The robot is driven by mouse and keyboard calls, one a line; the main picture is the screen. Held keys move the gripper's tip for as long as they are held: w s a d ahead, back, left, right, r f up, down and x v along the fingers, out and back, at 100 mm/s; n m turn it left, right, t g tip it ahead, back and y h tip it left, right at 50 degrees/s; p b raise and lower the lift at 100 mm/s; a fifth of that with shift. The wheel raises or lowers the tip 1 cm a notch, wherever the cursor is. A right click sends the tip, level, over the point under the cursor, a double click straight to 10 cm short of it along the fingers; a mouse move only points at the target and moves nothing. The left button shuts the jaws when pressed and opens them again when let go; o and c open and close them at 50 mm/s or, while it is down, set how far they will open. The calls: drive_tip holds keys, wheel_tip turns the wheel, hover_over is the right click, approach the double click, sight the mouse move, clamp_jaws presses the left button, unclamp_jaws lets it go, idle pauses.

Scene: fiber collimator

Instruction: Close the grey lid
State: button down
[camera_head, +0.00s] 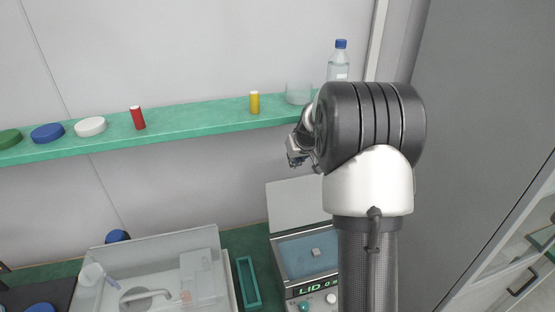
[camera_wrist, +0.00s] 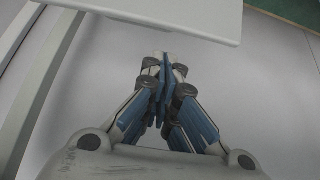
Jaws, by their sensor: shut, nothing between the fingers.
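The grey lid (camera_head: 298,203) stands raised at the back of a device (camera_head: 309,290) with a blue-grey interior and a front display reading "LID". A small grey block (camera_head: 316,252) sits inside the open device. My gripper (camera_head: 295,158) is above the lid's upper edge, near the wall, partly hidden by my arm. In the wrist view my gripper (camera_wrist: 165,60) is shut and empty, its fingertips together. A pale flat panel edge, which looks like the lid (camera_wrist: 150,18), lies just beyond the fingertips. I cannot tell whether they touch.
A green shelf (camera_head: 190,123) above holds a red cylinder (camera_head: 138,118), a yellow cylinder (camera_head: 254,102), coloured discs, a glass dish (camera_head: 299,93) and a blue-capped bottle (camera_head: 339,62). A clear-walled box (camera_head: 160,250) and a green tray (camera_head: 249,282) stand left of the device.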

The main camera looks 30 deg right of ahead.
drive_tip(key=x, duration=1)
drive_tip(key=shift+b, duration=0.35)
drive_tip(key=shift+s+f+b, duration=0.1)
drive_tip(key=shift+s+b, duration=0.05)
drive_tip(key=shift+b, duration=0.65)
